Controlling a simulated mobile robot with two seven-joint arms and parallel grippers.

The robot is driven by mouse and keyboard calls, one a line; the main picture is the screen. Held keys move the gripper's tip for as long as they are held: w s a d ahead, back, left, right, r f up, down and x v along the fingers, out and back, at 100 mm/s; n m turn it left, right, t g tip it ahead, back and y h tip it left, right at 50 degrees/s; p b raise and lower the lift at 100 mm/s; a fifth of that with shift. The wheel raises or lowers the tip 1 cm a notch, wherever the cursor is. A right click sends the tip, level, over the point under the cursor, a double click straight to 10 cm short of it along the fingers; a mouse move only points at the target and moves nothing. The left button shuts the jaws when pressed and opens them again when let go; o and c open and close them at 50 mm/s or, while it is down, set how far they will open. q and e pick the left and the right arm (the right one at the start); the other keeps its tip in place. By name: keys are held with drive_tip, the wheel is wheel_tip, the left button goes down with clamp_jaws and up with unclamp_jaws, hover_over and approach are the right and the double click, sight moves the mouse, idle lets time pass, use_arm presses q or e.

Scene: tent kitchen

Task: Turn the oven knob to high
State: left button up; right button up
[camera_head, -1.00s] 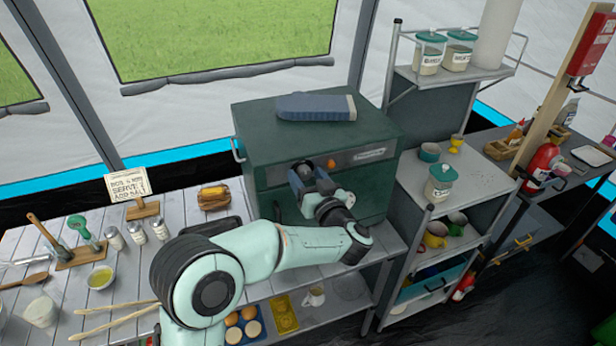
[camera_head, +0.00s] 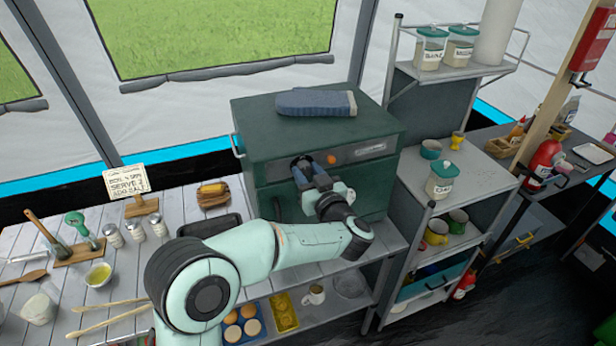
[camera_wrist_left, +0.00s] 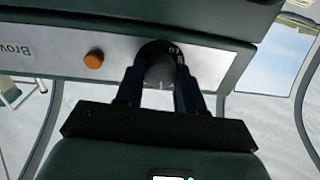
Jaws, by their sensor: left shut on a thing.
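The dark green oven (camera_head: 275,130) stands on the grey counter, with a light control panel (camera_head: 370,148) on its front. My left gripper (camera_head: 308,163) is at the left part of that panel. In the left wrist view the oven knob (camera_wrist_left: 159,72) is a round grey knob with a dark dial ring behind it. The left gripper's two dark fingers (camera_wrist_left: 160,88) stand on either side of the knob and are shut on it. Dial marks are partly seen but the setting is not readable. An orange button or light (camera_wrist_left: 94,59) sits beside the knob. My right gripper is not in view.
A blue-grey folded item (camera_head: 315,103) lies on top of the oven. A shelf rack (camera_head: 440,200) with cups and jars stands close on the right. A black tray (camera_head: 210,225), shakers and wooden utensils are on the counter to the left.

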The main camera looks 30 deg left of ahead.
use_arm(q)
drive_tip(key=n+b, duration=0.2)
drive_tip(key=n, duration=0.1)
drive_tip(key=shift+f+n, duration=0.1)
drive_tip(key=shift+n, duration=0.2)
drive_tip(key=n+b, duration=0.2)
drive_tip(key=n, duration=0.1)
drive_tip(key=n+b, duration=0.2)
drive_tip(key=n, duration=0.1)
drive_tip(key=shift+h, duration=0.3)
drive_tip(key=shift+n+b, duration=0.7)
drive_tip(key=shift+n, duration=0.1)
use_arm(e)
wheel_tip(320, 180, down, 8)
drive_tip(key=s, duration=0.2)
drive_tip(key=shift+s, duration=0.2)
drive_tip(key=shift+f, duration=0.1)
use_arm(q)
drive_tip(key=o, duration=1)
drive_tip(key=shift+o, duration=0.2)
